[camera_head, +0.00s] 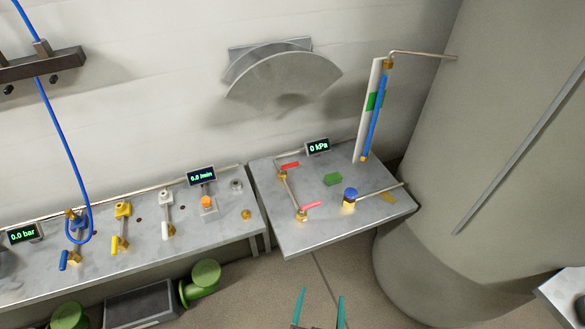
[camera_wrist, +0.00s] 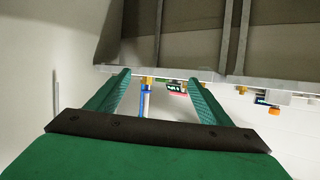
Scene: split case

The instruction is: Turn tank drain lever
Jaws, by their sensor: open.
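The large grey tank (camera_head: 440,150) stands at the right. On the right-hand table (camera_head: 290,240), two brass valves carry red levers: one at the back (camera_head: 290,166) and a pinker one at the front (camera_head: 312,205). A blue-topped brass valve (camera_head: 350,193) sits on a pipe running toward the tank. I cannot tell from any label which is the drain lever. My gripper (camera_head: 320,298) is open and empty, with green fingers, at the bottom of the head view, apart from the table. In the wrist view, my gripper (camera_wrist: 158,77) shows nothing held between its fingers.
A blue sight tube (camera_head: 376,115) rises at the table's back right. A 0 kPa display (camera_head: 318,147) stands at the back. The left bench (camera_head: 110,270) holds several small valves and displays. Green pipe fittings (camera_head: 203,278) lie below it. Floor in front is clear.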

